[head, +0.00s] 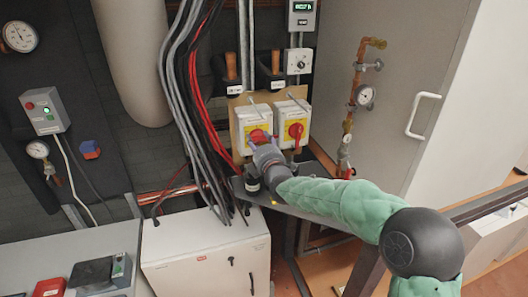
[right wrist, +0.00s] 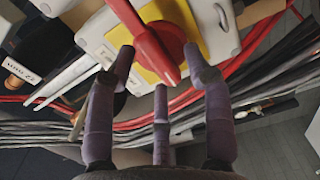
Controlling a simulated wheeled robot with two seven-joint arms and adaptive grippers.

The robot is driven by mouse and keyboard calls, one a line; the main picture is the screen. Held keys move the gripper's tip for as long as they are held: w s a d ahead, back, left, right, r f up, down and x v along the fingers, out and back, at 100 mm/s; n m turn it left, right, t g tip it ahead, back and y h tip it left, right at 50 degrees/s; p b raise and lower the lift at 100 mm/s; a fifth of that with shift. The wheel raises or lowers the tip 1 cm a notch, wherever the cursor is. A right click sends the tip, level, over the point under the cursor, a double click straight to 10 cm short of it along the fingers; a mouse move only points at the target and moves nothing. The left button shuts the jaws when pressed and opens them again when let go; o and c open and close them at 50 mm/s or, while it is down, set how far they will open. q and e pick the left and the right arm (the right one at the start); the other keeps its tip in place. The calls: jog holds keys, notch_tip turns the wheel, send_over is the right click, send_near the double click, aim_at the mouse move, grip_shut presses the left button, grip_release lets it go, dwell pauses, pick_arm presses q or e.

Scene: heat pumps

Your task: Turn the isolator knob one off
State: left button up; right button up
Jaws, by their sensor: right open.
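Two grey isolator boxes with yellow plates and red knobs hang side by side on a wooden board. The left box (head: 250,119) has its red knob (head: 258,135) partly hidden by my right gripper (head: 260,143). The right box's red knob (head: 296,130) is in plain sight. In the right wrist view, the red knob (right wrist: 146,38) on its yellow plate (right wrist: 178,12) lies between the spread purple fingers of the right gripper (right wrist: 158,65). The gripper is open; I cannot tell whether any finger touches the knob. My left gripper is not in view.
A grey shelf (head: 310,197) lies below the boxes. Black and red cables (head: 190,95) hang to the left. A gauge (head: 364,95) on a copper pipe stands to the right, beside a grey cabinet (head: 405,50). A white cabinet (head: 205,260) stands below left.

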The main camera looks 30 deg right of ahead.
jog(key=v, duration=1.1)
jog(key=shift+s, duration=0.2)
jog(key=shift+a, duration=0.1)
jog(key=a+f+m+g+y+b, duration=0.2)
jog(key=a+f+m+g+b, duration=0.15)
jog(key=f, duration=1.05)
jog(key=s+a+f+m+g+y+b, duration=0.1)
jog(key=a+f+m+g+b, duration=0.3)
jog(key=f, duration=1)
jog(key=a+f+m+g+y+b, duration=0.15)
jog(key=a+f, duration=0.35)
jog(key=f, duration=0.9)
jog(key=s+a+f+m+g+y+b, duration=0.1)
jog(key=s+a+f+m+g+b, duration=0.1)
jog(key=s+f, duration=0.5)
jog(key=s+a+f+m+g+y+b, duration=0.1)
jog(key=s+a+f+m+g+b, duration=0.2)
jog(key=f, duration=0.9)
jog(key=s+a+f+m+g+y+b, duration=0.1)
jog(key=s+a+f+m+g+b, duration=0.2)
jog(key=s+a+f, duration=0.5)
jog(key=s+f, duration=0.1)
jog(key=s, duration=0.3)
jog(key=shift+f+m, duration=0.3)
jog(key=shift+m, duration=0.1)
jog(key=shift+s+y, duration=0.15)
jog(key=shift+y, duration=0.1)
jog(key=shift+c, duration=1.3)
jog(key=shift+d, duration=0.15)
